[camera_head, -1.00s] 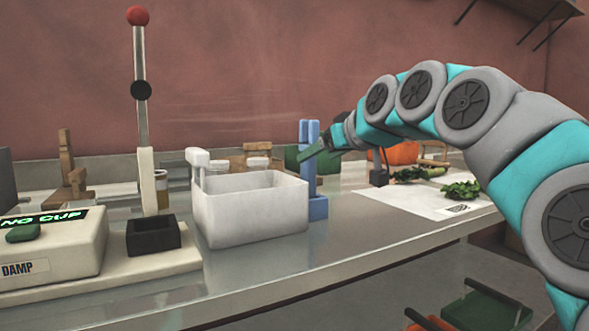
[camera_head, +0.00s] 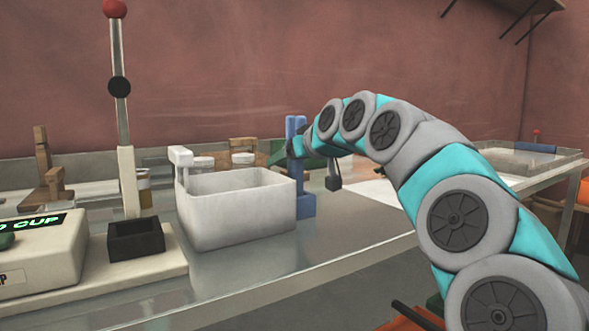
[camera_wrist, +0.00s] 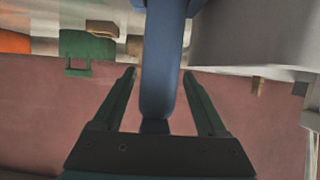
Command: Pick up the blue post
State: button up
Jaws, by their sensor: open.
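The blue post (camera_head: 306,204) stands upright on the metal counter, just right of the white bin. My gripper (camera_head: 285,150) is at the upper part of the post in the head view, and my wrist partly hides the post there. In the wrist view, the blue post (camera_wrist: 162,65) runs down the middle, between the two green fingers of my gripper (camera_wrist: 160,80). A gap shows on each side of the post, so the fingers are open around it and apart from it.
The white bin (camera_head: 240,222) stands close beside the post on the left. A black open box (camera_head: 136,240) and a lever stand (camera_head: 129,185) with a red knob are further left. A white sheet (camera_head: 372,192) lies on the counter behind my arm.

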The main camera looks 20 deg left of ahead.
grip_shut()
dwell(0.6)
